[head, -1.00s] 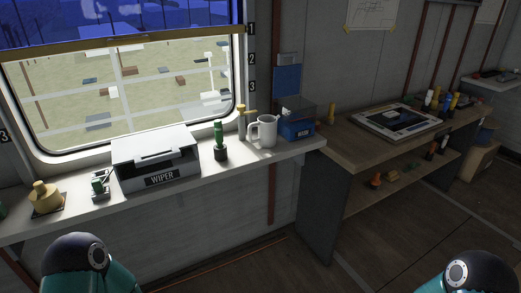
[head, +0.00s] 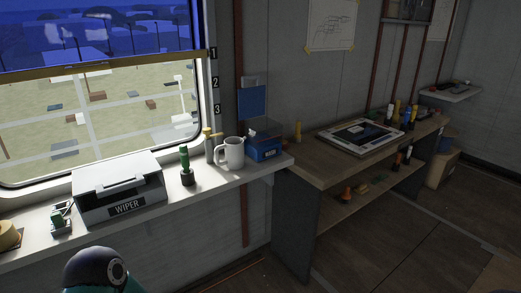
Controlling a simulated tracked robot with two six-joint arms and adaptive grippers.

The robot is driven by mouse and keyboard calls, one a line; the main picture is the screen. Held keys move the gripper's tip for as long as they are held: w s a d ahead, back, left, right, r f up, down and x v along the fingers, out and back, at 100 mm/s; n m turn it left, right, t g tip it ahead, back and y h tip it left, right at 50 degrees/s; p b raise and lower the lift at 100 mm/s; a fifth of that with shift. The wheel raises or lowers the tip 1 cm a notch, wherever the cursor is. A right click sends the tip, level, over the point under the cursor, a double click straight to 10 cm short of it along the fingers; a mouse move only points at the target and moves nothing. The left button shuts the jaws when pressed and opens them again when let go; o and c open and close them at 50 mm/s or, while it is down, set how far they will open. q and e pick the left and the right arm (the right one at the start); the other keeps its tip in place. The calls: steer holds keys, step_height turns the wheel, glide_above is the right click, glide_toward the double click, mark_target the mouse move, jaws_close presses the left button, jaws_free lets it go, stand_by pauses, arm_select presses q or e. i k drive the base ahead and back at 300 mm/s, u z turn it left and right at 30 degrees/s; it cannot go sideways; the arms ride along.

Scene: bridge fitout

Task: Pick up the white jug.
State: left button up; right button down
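The white jug (head: 231,153) stands upright on the window shelf, with its handle on the left side. It is between a green-handled tool in a dark base (head: 187,167) and a blue box (head: 264,146). A brass-coloured fitting (head: 208,143) stands just behind it to the left. Neither gripper shows in the head view. Only a rounded dark and teal part of my own arm shows at the bottom left.
A grey WIPER box (head: 119,190) takes up much of the white shelf (head: 226,179). To the right, a wooden bench (head: 325,173) holds a framed board (head: 360,137) and several coloured bottles. The floor (head: 400,250) at the lower right is clear.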

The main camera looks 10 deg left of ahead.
mark_target(229, 155)
steer(key=z, duration=0.35)
steer(key=i, duration=2.05)
steer(key=u, duration=0.7)
steer(key=k, duration=0.85)
steer(key=u, duration=0.15)
steer(key=i, duration=0.85)
steer(key=z, duration=0.1)
